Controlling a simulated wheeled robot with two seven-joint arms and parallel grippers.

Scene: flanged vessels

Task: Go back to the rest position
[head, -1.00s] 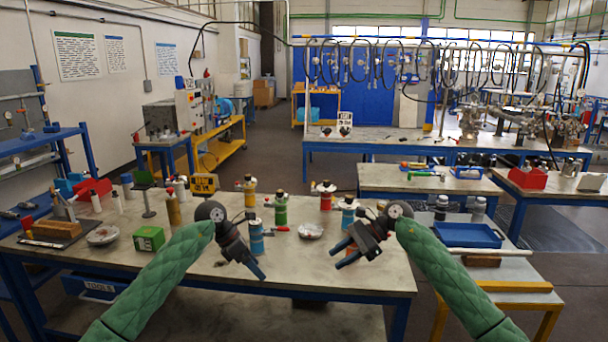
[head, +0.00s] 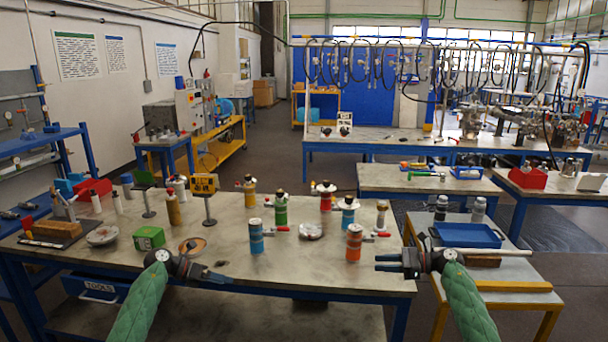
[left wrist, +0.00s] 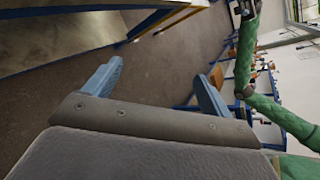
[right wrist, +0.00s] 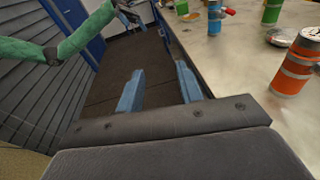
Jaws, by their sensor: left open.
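My left gripper (head: 222,279) is open and empty over the front edge of the table; in the left wrist view its blue fingers (left wrist: 158,88) are wide apart with floor behind them. My right gripper (head: 377,263) is open and empty off the table's right front corner; its fingers (right wrist: 158,86) stand apart in the right wrist view. On the table stand an orange vessel (head: 354,243), a blue vessel (head: 256,237), a green vessel (head: 281,208) and a second blue vessel (head: 347,212). Both grippers are clear of them. The orange vessel also shows in the right wrist view (right wrist: 294,68).
The main table (head: 300,265) has bare surface at its front middle. A yellow-framed side table with a blue tray (head: 467,235) is close to my right gripper.

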